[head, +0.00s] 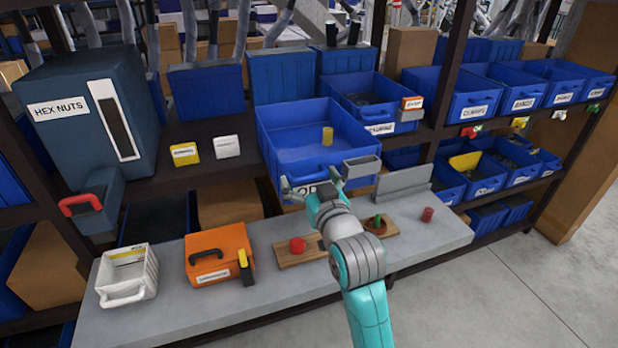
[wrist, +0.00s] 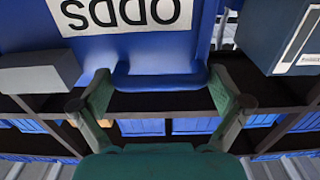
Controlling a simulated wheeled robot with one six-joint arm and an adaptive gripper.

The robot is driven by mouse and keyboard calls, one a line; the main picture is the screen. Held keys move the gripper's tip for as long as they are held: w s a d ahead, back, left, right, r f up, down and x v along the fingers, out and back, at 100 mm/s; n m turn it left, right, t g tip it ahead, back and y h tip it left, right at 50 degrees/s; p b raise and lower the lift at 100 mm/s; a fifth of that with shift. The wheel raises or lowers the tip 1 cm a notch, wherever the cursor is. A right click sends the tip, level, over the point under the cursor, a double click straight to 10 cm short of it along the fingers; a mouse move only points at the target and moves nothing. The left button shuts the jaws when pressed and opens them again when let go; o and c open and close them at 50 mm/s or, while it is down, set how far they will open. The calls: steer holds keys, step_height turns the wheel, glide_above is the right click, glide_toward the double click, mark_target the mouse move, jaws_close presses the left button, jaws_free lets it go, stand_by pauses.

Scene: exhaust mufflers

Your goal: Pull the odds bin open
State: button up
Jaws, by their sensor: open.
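The odds bin (head: 290,150) is a large blue bin on the middle shelf. It juts out past the shelf's front edge, and a yellow cylinder (head: 327,136) is inside it. My gripper (head: 311,187) is at its front, covering part of the label. In the wrist view the white ODDS label (wrist: 125,14) appears upside down. The bin's blue handle (wrist: 158,82) lies between the spread fingers of my gripper (wrist: 163,84). The fingers are open, one near each end of the handle. I cannot tell whether they touch it.
Below stands a grey bench with a white basket (head: 128,275), an orange case (head: 220,255), a red piece (head: 298,245) on a wooden board and a red cylinder (head: 427,214). A dark HEX NUTS box (head: 85,110) stands left. More blue bins line the right.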

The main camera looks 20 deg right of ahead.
steer(key=s, duration=0.7)
steer(key=shift+s, duration=0.25)
steer(key=shift+f, duration=0.1)
stand_by(0.4)
steer(key=s+f+g, duration=0.2)
steer(key=s+f, duration=1.5)
steer(key=f, duration=0.2)
steer(key=s+f, duration=0.2)
steer(key=s, duration=1)
steer(key=s+f+g, duration=0.1)
steer(key=s, duration=1.2)
steer(key=shift+s+a+f, duration=0.15)
steer(key=shift+a+f, duration=0.05)
steer(key=shift+f, duration=0.15)
